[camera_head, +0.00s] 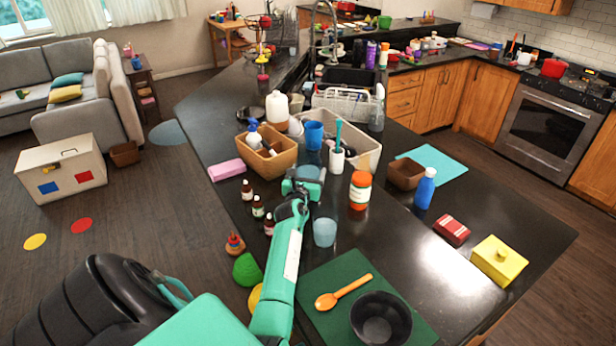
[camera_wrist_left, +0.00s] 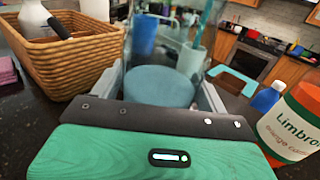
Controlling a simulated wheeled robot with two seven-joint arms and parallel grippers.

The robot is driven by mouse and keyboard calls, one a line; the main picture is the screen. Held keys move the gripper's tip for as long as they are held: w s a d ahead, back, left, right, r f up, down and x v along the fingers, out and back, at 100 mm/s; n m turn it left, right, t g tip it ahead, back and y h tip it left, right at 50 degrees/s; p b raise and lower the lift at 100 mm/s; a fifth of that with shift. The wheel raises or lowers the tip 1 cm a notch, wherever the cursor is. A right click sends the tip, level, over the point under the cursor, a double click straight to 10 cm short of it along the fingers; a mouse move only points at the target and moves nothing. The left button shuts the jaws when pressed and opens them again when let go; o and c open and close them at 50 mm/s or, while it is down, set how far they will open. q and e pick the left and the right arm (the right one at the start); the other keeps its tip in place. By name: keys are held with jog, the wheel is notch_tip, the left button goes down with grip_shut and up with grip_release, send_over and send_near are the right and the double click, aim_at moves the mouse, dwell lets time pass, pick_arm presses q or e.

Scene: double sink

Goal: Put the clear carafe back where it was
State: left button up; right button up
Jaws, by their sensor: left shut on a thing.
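My left gripper (camera_head: 308,178) is over the dark counter, between a wicker basket and an orange-and-white bottle. In the left wrist view its fingers (camera_wrist_left: 160,92) are shut around the clear carafe (camera_wrist_left: 184,62), a see-through vessel with a blue-teal lower part. The carafe looks upright. In the head view only a bluish part of the carafe (camera_head: 311,171) shows beyond the gripper. I cannot tell whether its base touches the counter. My right gripper is not in view.
The wicker basket (camera_head: 285,158) stands left of the carafe, and the orange-and-white bottle (camera_head: 360,190) right. A pale tub (camera_head: 368,152), blue cup (camera_head: 314,135) and white holder (camera_head: 336,162) stand behind. A translucent cup (camera_head: 325,232) and small dark bottles (camera_head: 258,208) stand nearer. The right front counter has free room.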

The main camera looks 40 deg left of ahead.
pick_arm(q)
jog(key=shift+f, duration=0.15)
jog(key=o, duration=1.5)
jog(key=shift+c, duration=0.2)
jog(key=shift+s+d+r, duration=0.1)
jog(key=shift+r, duration=0.1)
jog(key=shift+p+v, duration=1.05)
jog(key=v, duration=0.5)
jog(key=shift+s, duration=0.1)
